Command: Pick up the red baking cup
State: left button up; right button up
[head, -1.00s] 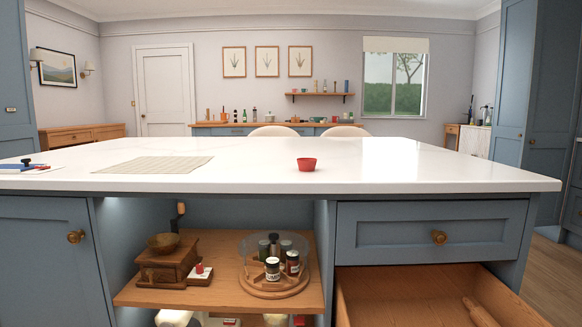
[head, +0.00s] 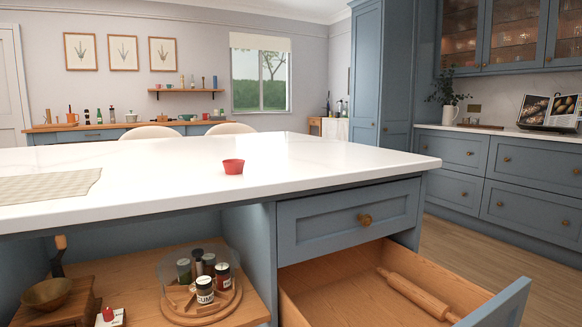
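The red baking cup (head: 233,167) stands upright on the white island worktop (head: 300,160), near its front edge and left of its right corner. Nothing touches it, and bare worktop surrounds it. Neither of my grippers shows in the head view.
Below the worktop, a drawer (head: 480,303) stands open with a rolling pin (head: 415,296) in it; it juts out at the front right. A closed drawer (head: 345,222) is above it. Left of them, an open shelf holds a turntable with jars (head: 205,295). A checked mat (head: 45,186) lies on the worktop's left.

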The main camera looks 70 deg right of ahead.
aim_at(232, 166)
jog(key=i+z, duration=0.15)
jog(key=z, duration=0.3)
jog(key=i+j+z, duration=0.1)
jog(key=z, duration=0.35)
jog(key=i+j+z, duration=0.15)
jog(key=z, duration=0.3)
jog(key=i+j+z, duration=0.15)
jog(key=z, duration=0.3)
jog(key=i+j+z, duration=0.15)
jog(key=j+z, duration=0.2)
